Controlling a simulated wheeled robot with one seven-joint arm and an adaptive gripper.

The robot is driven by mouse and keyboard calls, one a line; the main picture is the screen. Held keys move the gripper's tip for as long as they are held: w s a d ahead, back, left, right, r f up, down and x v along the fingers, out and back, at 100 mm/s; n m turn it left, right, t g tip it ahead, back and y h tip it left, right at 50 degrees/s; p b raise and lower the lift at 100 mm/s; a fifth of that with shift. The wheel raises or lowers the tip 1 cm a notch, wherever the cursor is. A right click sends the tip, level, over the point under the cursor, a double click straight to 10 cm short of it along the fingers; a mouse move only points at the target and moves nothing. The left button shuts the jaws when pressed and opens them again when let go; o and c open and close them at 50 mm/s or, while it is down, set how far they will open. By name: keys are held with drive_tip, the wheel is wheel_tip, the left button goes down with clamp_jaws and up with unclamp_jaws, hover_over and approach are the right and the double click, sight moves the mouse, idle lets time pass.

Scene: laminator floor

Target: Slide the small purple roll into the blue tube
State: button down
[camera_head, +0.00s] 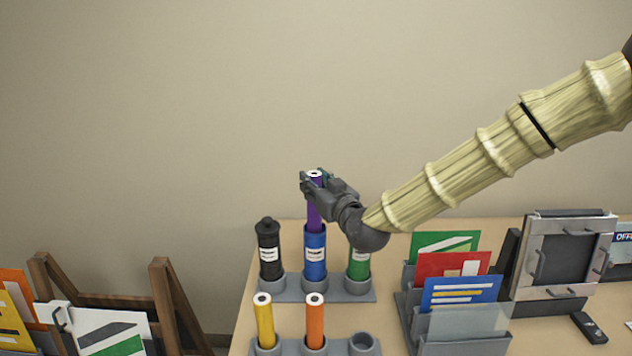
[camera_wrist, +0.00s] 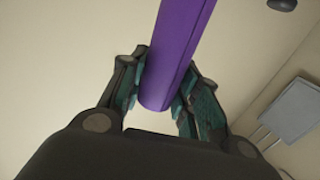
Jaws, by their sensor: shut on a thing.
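The small purple roll (camera_head: 314,214) stands upright above the blue tube (camera_head: 315,256), in line with its mouth in the head view. Its lower end meets the tube's rim there; I cannot tell how far inside it sits. My gripper (camera_head: 314,180) is shut on the purple roll near its top end. In the wrist view the purple roll (camera_wrist: 178,50) lies between the two fingers of my gripper (camera_wrist: 165,98). The blue tube has a white label and stands in a grey holder (camera_head: 297,293). The wrist view does not show the tube.
A black capped tube (camera_head: 268,250) stands left of the blue tube, and a green tube (camera_head: 359,266) stands right, partly behind my wrist. Yellow (camera_head: 264,322) and orange (camera_head: 315,322) rolls stand in front, beside an empty cup (camera_head: 363,344). A folder rack (camera_head: 462,330) is at right.

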sight(318, 216)
drive_tip(key=shift+f+b, duration=3.05)
drive_tip(key=shift+f, duration=1.3)
drive_tip(key=c, duration=1)
unclamp_jaws()
drive_tip(key=shift+o, duration=0.2)
drive_tip(key=v, duration=1.2)
drive_tip(key=shift+f, duration=0.1)
